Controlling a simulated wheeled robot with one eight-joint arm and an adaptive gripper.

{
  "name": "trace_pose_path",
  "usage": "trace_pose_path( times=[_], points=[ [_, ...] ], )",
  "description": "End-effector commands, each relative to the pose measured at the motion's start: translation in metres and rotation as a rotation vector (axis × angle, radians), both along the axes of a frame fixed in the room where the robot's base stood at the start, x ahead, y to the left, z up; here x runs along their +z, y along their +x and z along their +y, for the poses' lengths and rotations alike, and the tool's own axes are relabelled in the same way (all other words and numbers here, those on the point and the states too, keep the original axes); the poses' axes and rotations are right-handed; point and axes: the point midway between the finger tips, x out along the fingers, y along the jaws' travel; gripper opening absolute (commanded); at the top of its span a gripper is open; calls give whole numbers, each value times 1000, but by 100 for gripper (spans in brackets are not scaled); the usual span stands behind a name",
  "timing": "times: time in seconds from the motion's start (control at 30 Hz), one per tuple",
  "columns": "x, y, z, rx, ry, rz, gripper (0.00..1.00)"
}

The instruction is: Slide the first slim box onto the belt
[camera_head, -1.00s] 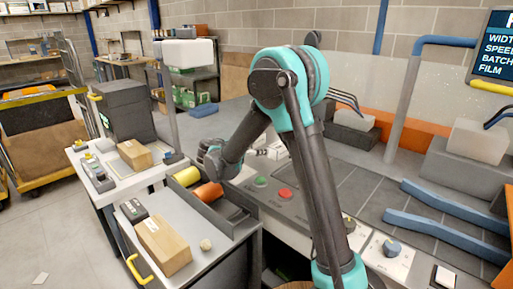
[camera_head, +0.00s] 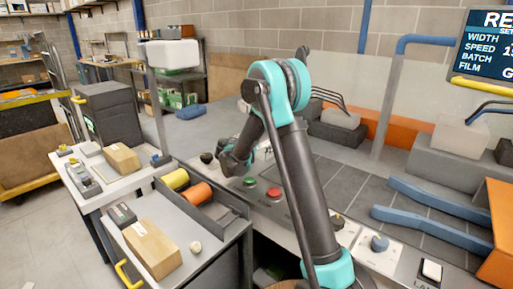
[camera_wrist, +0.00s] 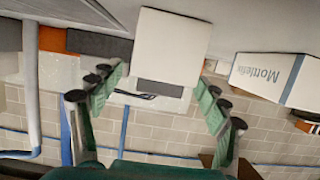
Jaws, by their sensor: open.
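A plain white block (camera_wrist: 172,42) shows ahead of my gripper in the wrist view, between the fingers in the picture. I cannot tell its distance or whether it is a slim box. A white box lettered "Mottlefix" (camera_wrist: 275,76) is right of the fingers. My gripper (camera_wrist: 162,78) is open, with its green-padded fingers wide apart and nothing visibly held. In the head view it is mostly hidden behind my arm, near the control panel. A grey tiled surface (camera_head: 340,190), perhaps the belt, lies right of my arm with two blue rails (camera_head: 436,195).
A panel with a green button (camera_head: 249,182) and red button (camera_head: 274,194) is beside my arm. Left are a brown carton (camera_head: 152,249), a yellow roll (camera_head: 175,179) and an orange roll (camera_head: 200,194). A screen (camera_head: 487,45) and grey post (camera_head: 393,100) stand right.

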Motion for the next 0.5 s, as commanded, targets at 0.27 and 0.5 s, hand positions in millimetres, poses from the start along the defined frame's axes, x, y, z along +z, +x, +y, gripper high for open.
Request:
trace_pose_path(
  times=[0.27, 0.5],
  points=[
    [-9, 21, -21, 0, -1, 1, 76],
    [-11, 25, -25, 0, -1, 1, 76]
  ],
)
